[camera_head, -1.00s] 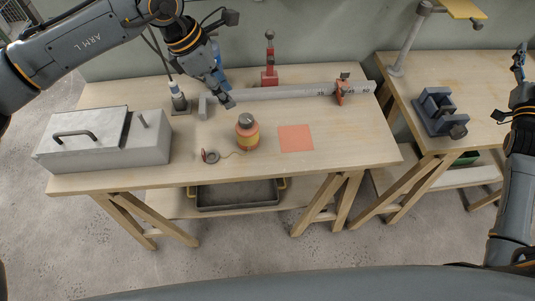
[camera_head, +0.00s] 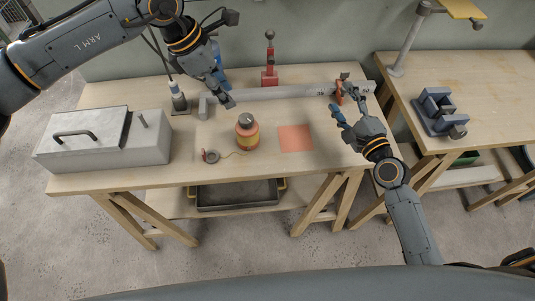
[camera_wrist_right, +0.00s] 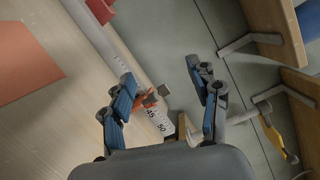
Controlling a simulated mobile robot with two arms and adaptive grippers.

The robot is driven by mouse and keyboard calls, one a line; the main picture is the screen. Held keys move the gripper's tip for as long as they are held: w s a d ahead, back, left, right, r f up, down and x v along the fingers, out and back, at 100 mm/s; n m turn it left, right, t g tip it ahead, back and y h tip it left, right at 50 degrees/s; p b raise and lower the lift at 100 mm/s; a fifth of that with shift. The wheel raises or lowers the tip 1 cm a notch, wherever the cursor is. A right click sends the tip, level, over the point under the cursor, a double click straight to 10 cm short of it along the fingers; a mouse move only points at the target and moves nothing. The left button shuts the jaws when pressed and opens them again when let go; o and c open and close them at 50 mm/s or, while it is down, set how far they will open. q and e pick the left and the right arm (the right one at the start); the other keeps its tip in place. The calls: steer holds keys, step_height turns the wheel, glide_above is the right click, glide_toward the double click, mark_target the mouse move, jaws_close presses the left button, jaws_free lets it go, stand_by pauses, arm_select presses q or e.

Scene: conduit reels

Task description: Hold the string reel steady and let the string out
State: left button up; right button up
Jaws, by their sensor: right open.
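The string reel (camera_head: 247,132), an orange-red, bottle-like body with a yellowish band and dark top, stands upright on the wooden table. A thin string runs from it leftward to a small grey disc with a red part (camera_head: 211,156) lying on the table. My left gripper (camera_head: 226,100) hangs above the table behind the reel, near the grey pipe; whether its fingers are apart is unclear. My right gripper (camera_head: 345,99) is open and empty, over the table's right part, right of the orange square; its spread blue fingers show in the right wrist view (camera_wrist_right: 158,88). Neither gripper touches the reel.
A flat orange square (camera_head: 296,138) lies right of the reel. A grey pipe (camera_head: 285,92) runs along the back, with a red clamp (camera_head: 339,92) near its right end. A grey metal box (camera_head: 90,150) stands left. A second bench (camera_head: 480,85) holds a vise (camera_head: 437,108).

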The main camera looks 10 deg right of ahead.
mark_target(253, 138)
steer(key=s+a+f+m, duration=0.2)
steer(key=a, duration=0.2)
steer(key=s+a+f+m+g+y, duration=0.1)
steer(key=s+a+f+m, duration=0.1)
steer(key=a, duration=0.2)
steer(key=s+a+f+m+y, duration=0.1)
steer(key=s+a+m, duration=0.1)
steer(key=a+m, duration=0.1)
steer(key=shift+s+a+f, duration=0.1)
steer(key=shift+a+f, duration=0.3)
steer(key=shift+a, duration=0.4)
steer(key=s+a+m, duration=0.1)
steer(key=a, duration=0.1)
steer(key=s+a+m+y, duration=0.1)
steer(key=a+m, duration=0.1)
steer(key=a, duration=0.1)
steer(key=s+a+m, duration=0.1)
steer(key=a, duration=0.1)
steer(key=shift+s+a+f+m+g+y, duration=0.25)
steer(key=shift+s+m+g+y, duration=0.05)
steer(key=shift+s+m+y, duration=0.1)
steer(key=shift+w+a, duration=0.15)
steer(key=shift+a, duration=0.05)
steer(key=x, duration=1.3)
steer(key=shift+w, duration=0.1)
jaws_close()
